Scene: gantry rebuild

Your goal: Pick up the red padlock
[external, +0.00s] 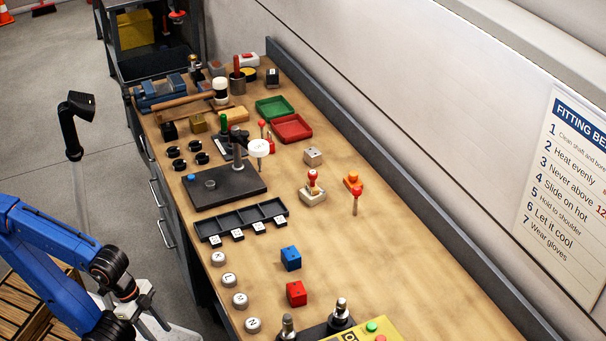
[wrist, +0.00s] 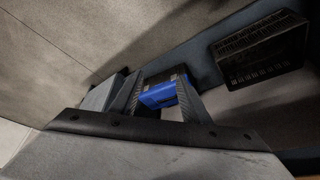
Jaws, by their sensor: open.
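A small red block-shaped thing (external: 296,293), which I take for the red padlock, sits on the near part of the wooden bench (external: 400,250). Its shackle cannot be made out at this size. My gripper (wrist: 158,82) shows in the wrist view with its two grey fingers apart. The padlock is not in the wrist view. In the external view my blue arm is at the lower left, beside the bench and apart from the padlock; the fingers cannot be made out there.
A blue block (external: 290,258) sits just behind the red one. Round lettered weights (external: 240,300) line the left edge. Two metal-topped posts and a yellow box (external: 360,332) stand in front. A black compartment tray (external: 242,219) lies farther back. Bench surface right of the padlock is clear.

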